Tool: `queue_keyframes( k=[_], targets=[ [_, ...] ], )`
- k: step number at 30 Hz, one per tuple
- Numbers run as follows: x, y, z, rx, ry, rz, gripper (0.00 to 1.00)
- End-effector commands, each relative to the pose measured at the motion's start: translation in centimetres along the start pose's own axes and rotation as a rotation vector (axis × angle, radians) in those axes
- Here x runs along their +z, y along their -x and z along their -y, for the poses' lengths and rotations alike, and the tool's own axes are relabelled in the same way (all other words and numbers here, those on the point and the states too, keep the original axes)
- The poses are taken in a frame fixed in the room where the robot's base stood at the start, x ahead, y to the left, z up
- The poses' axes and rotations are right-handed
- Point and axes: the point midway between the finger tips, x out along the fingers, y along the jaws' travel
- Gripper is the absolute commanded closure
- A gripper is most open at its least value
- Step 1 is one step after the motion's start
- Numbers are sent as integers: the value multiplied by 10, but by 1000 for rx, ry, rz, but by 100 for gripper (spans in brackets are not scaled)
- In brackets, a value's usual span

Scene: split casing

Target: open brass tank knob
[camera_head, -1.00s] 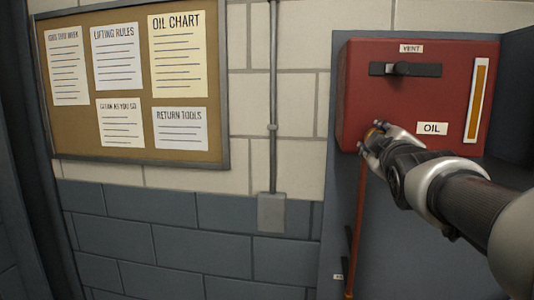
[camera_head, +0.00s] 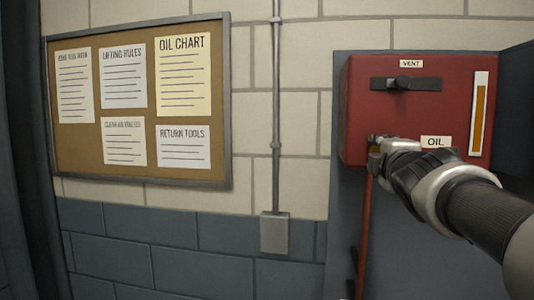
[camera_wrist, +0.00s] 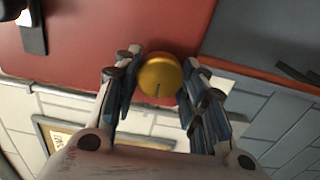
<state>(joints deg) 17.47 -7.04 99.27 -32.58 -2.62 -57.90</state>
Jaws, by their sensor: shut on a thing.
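The brass knob (camera_wrist: 160,75) is a round golden disc with a short dark line on its face, set on the red tank. In the wrist view it sits between the two rows of fingers of my gripper (camera_wrist: 158,85), which is shut on it. In the head view my gripper (camera_head: 376,152) is at the lower left corner of the red tank (camera_head: 365,100), and its fingers largely hide the knob. The tank bears an OIL label (camera_head: 436,141) and a tall amber level gauge (camera_head: 478,115).
A black slide handle (camera_head: 406,83) under a VENT label is above the knob. A red pipe (camera_head: 365,235) runs down below the tank. A notice board (camera_head: 225,120) and a conduit with a grey box (camera_head: 274,233) are on the wall at left.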

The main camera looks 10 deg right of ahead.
Motion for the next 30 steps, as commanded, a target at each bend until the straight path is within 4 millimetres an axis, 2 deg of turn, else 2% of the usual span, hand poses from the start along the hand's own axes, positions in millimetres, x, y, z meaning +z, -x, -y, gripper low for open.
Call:
queue_keyframes(
  k=[11, 12, 21, 30],
  targets=[
    [0, 0, 0, 1, 7, 0, 86],
    [0, 0, 0, 1, 7, 0, 60],
    [0, 0, 0, 1, 5, 0, 40],
    [0, 0, 0, 1, 4, 0, 40]
  ],
)
